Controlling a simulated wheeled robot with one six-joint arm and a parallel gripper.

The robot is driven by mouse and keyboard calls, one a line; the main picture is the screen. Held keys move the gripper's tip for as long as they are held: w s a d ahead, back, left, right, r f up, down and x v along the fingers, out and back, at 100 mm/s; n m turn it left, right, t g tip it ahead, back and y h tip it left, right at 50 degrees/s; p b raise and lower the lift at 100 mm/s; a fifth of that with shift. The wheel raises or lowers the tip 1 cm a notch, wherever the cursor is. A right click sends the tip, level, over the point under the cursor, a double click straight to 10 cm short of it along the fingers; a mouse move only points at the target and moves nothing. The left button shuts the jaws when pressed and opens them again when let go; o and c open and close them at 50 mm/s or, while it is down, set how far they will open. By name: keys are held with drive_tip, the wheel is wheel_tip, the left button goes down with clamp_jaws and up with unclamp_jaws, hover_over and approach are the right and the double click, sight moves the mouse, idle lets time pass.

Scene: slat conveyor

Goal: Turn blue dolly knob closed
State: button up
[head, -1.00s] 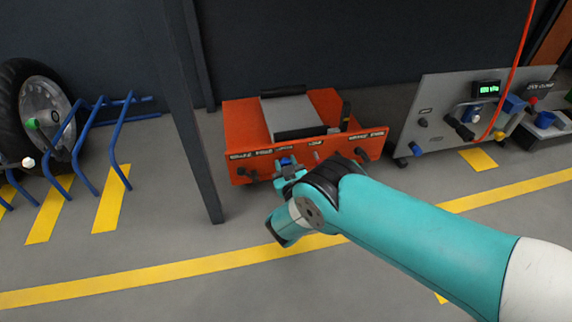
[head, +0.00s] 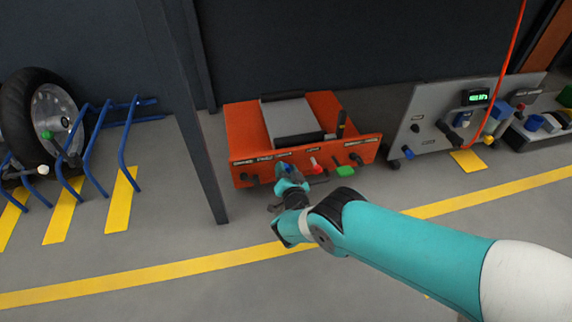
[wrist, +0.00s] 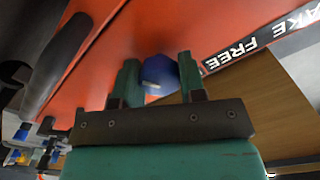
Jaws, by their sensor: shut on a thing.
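The orange dolly (head: 245,129) stands on the floor under a dark wall, its front panel carrying several knobs and a strip of labels. The blue knob (wrist: 158,70) sits on that panel, left of a red knob (head: 315,164). In the wrist view it lies between my two teal fingers. My gripper (head: 288,176) reaches the panel from the front and is shut on the blue knob. In the head view the fingers and wrist cover most of the knob. Its turn angle cannot be read. A label in the wrist view ends in "AKE FREE" (wrist: 244,45).
A green handle (head: 346,171) and black knobs (head: 356,159) lie right of my gripper. A dark post (head: 200,165) stands close left. A grey panel cart (head: 415,125) stands at right, a blue rack (head: 90,150) and wheel (head: 22,115) at left. The front floor is open.

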drive_tip(key=m+p, duration=0.2)
drive_tip(key=m, duration=0.3)
drive_tip(key=shift+d+m, duration=0.15)
drive_tip(key=shift+m, duration=0.15)
drive_tip(key=shift+p, duration=0.3)
drive_tip(key=o, duration=0.9)
drive_tip(key=p+v, duration=0.9)
drive_tip(key=v, duration=0.8)
drive_tip(key=shift+s, duration=0.2)
drive_tip(key=shift+w+r, duration=0.1)
